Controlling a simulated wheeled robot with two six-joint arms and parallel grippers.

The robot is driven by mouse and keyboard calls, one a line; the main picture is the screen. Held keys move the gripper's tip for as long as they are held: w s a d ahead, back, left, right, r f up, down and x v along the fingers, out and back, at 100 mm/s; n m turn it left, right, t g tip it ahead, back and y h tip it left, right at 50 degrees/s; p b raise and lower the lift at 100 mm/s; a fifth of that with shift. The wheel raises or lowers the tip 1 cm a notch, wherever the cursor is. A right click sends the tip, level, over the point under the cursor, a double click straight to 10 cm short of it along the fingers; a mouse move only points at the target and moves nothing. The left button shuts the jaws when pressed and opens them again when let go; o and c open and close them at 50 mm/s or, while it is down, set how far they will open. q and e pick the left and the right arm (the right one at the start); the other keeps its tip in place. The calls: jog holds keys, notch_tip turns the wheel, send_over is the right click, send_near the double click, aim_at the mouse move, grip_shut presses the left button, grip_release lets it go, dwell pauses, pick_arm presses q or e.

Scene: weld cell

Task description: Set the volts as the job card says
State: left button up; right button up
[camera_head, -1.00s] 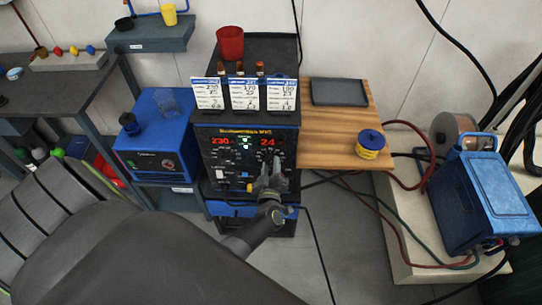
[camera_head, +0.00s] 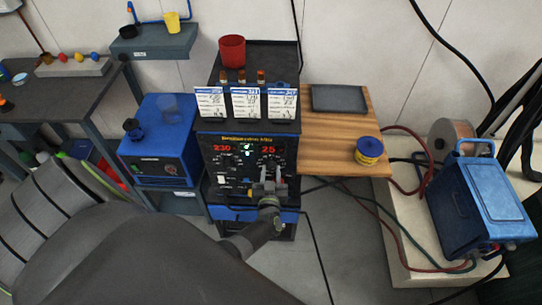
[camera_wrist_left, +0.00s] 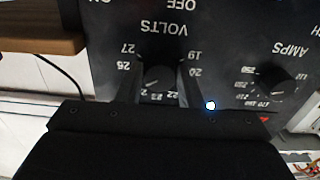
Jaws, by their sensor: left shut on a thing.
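The black welding power source (camera_head: 232,172) stands in the middle of the head view. Its left red display (camera_head: 222,149) reads 230 and its right display (camera_head: 268,149) appears to read 25. Three job cards (camera_head: 246,103) with blue headers stand on top; their small figures are hard to read. My left gripper (camera_head: 265,174) is at the right side of the panel. In the left wrist view, upside down, its fingers are shut around the VOLTS knob (camera_wrist_left: 160,77), one on each side. The AMPS knob (camera_wrist_left: 280,86) is beside it, untouched. My right gripper is not in view.
A red cup (camera_head: 232,51) stands behind the cards. A wooden shelf (camera_head: 330,130) on the right holds a grey tray (camera_head: 338,98) and a yellow-blue spool (camera_head: 369,151). A blue machine (camera_head: 158,142) stands left, and a blue wire feeder (camera_head: 482,200) far right.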

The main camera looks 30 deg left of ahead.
pick_arm(q)
jog(key=shift+r, duration=0.1)
dwell(0.3)
jog(key=o, duration=1)
jog(key=shift+c, duration=0.2)
jog(key=p+v, duration=0.3)
jog(key=v, duration=1.4)
jog(key=shift+s+p, duration=0.2)
jog(key=shift+p, duration=0.15)
